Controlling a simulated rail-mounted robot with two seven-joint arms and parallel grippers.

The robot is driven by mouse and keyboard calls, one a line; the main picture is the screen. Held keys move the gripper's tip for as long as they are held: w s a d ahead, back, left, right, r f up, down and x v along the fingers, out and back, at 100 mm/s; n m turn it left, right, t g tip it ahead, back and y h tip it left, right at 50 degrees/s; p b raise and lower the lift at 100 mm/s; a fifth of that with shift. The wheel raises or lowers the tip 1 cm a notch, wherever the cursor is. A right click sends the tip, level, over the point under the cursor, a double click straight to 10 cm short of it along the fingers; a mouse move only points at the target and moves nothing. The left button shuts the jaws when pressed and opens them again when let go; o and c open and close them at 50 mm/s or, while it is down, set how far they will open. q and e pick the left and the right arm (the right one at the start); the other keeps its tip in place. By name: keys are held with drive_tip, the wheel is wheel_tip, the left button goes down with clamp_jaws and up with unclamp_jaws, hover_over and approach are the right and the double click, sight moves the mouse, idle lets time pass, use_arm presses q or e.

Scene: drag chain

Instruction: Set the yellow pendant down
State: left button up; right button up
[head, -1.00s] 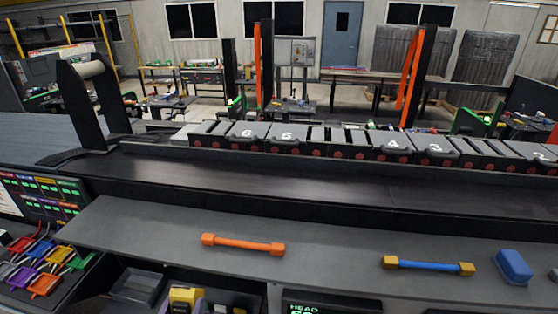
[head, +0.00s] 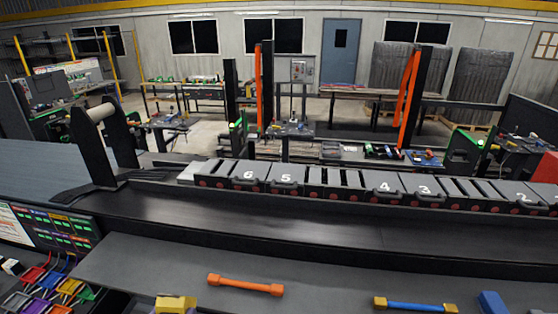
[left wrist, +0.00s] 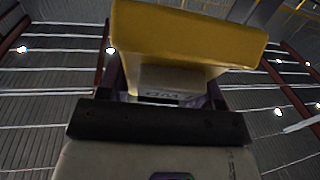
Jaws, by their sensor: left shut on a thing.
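The yellow pendant (head: 176,303) shows at the bottom edge of the head view, at the front edge of the grey bench. Its lower part is cut off by the frame. In the left wrist view the yellow pendant (left wrist: 190,35) fills the top, with a pale grey block with dark lettering below its yellow part. My left gripper (left wrist: 165,85) is shut on it, with purple finger parts at both sides of the grey block. The fingertips are mostly hidden. The right gripper is not in view.
An orange bar (head: 245,286) and a blue bar with yellow ends (head: 415,306) lie on the grey bench (head: 150,262). A blue block (head: 492,302) is at the right. A rack of coloured clips (head: 50,285) is at the left. A dark conveyor (head: 250,222) runs behind.

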use_arm(q)
wheel_tip(320, 180, up, 8)
drive_tip(key=p, duration=0.6)
